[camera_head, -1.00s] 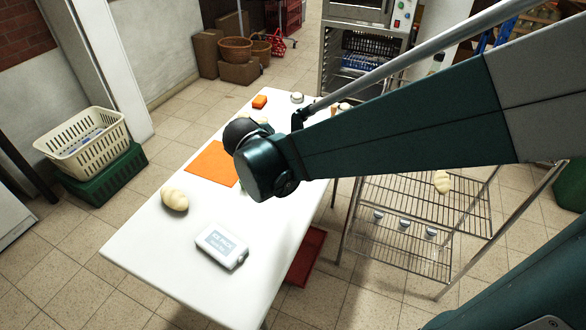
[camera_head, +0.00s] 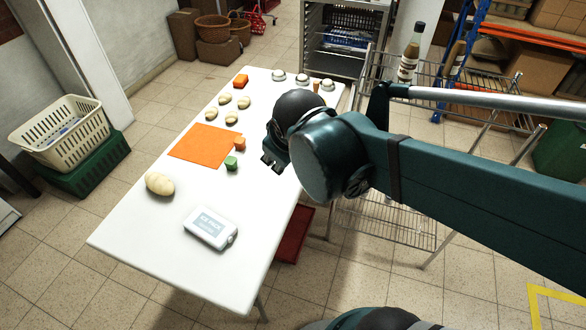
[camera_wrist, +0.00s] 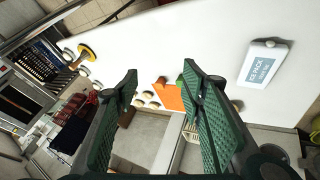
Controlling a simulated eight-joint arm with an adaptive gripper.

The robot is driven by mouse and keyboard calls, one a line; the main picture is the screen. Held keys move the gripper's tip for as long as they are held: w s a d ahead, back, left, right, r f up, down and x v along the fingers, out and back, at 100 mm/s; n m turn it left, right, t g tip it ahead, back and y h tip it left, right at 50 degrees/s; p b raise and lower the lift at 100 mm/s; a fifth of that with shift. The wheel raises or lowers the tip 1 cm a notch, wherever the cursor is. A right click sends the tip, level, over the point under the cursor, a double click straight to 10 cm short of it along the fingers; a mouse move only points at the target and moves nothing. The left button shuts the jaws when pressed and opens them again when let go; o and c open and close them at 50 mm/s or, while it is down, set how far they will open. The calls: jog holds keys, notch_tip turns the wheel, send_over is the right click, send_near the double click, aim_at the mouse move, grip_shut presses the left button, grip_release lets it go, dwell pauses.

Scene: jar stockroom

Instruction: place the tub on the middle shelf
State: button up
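A small green item (camera_head: 231,163) and a small orange item (camera_head: 239,143) stand on the white table by the orange mat (camera_head: 195,150); I cannot tell whether either is the tub. Several round metallic or white-lidded items (camera_head: 304,79) stand at the table's far end. The wire shelf rack (camera_head: 430,70) is at the right, with bottles on its top shelf; my arm hides most of its middle shelf. My gripper (camera_head: 270,164) is above the table, right of the green item. In the wrist view my gripper (camera_wrist: 160,75) has its fingers wide apart with nothing between them.
An ice pack (camera_head: 210,228) and a pale potato-like item (camera_head: 159,183) lie on the near half of the table. Several similar pale items (camera_head: 225,99) lie beyond the mat. A cream basket (camera_head: 62,130) stands on a green crate at left. The table's front left is clear.

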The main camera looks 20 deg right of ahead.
jog(key=s+r+m+y, duration=0.1)
jog(key=s+m, duration=0.4)
jog(key=s, duration=0.2)
jog(key=shift+s+a+t+y, duration=0.15)
jog(key=shift+a+t+y, duration=0.15)
jog(key=shift+a, duration=0.1)
jog(key=shift+o, duration=0.5)
jog(key=w+a+f+m+h, duration=0.1)
jog(key=w+f+m+h, duration=0.15)
jog(key=w, duration=0.85)
jog(key=w+a+f+m+h, duration=0.1)
jog(key=w+f+m+h, duration=0.2)
jog(key=w, duration=0.9)
jog(key=w+a+f+m+h, duration=0.1)
jog(key=w+a+f, duration=0.2)
jog(key=f, duration=0.1)
jog(key=w+a+f+m+t+h, duration=0.1)
jog(key=w+a+f, duration=0.2)
jog(key=w+f, duration=0.1)
jog(key=w+a+f+m+t+h+p, duration=0.1)
jog(key=w+a+f, duration=0.2)
jog(key=w+f, duration=0.1)
jog(key=shift+a+f+m+h, duration=0.15)
jog(key=shift+f+m+h, duration=0.15)
jog(key=shift+f, duration=0.25)
jog(key=shift+w+a+f+h, duration=0.15)
jog(key=shift+a+f+h, duration=0.1)
jog(key=shift+a+f, duration=0.3)
